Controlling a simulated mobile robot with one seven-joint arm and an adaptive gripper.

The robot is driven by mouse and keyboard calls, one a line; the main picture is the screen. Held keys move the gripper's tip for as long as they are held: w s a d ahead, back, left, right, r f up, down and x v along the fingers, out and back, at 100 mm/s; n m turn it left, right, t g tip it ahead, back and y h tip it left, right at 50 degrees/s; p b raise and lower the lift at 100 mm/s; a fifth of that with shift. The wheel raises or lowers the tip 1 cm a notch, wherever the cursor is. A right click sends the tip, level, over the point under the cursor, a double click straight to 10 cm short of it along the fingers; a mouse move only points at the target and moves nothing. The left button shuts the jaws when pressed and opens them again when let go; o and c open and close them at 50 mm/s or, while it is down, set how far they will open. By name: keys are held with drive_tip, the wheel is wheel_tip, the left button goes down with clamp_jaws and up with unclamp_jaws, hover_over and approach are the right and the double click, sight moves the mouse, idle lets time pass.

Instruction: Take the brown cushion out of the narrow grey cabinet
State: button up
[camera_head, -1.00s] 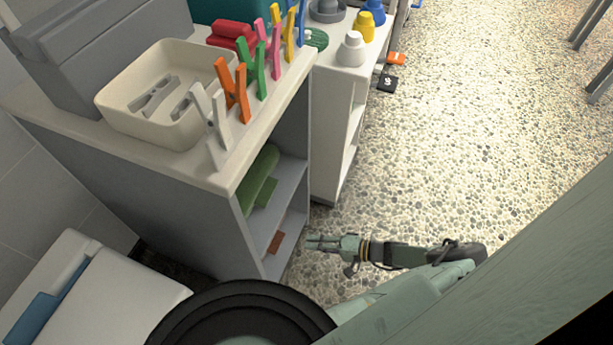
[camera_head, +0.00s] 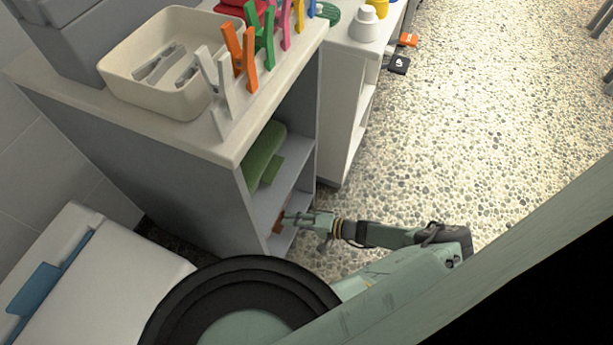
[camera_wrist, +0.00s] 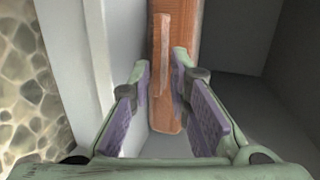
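The narrow grey cabinet (camera_head: 169,181) stands at left centre in the head view, its open shelves facing right. The brown cushion (camera_head: 279,221) lies on its lower shelf, partly hidden by my gripper (camera_head: 291,219). In the wrist view the brown cushion (camera_wrist: 182,70) is a long orange-brown shape with a raised strip or tab facing me. My gripper (camera_wrist: 163,75) is open at the shelf opening, with the fingertips on either side of the raised strip. I cannot tell whether they touch it.
A green cushion (camera_head: 264,155) lies on the shelf above. Clothespins (camera_head: 239,57) and a cream tray (camera_head: 137,99) with grey pegs stand on the cabinet top. A white cabinet (camera_head: 343,110) stands behind. A white bin (camera_head: 120,270) with a blue part is at lower left.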

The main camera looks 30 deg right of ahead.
drive_tip(key=shift+x, duration=0.8)
clamp_jaws()
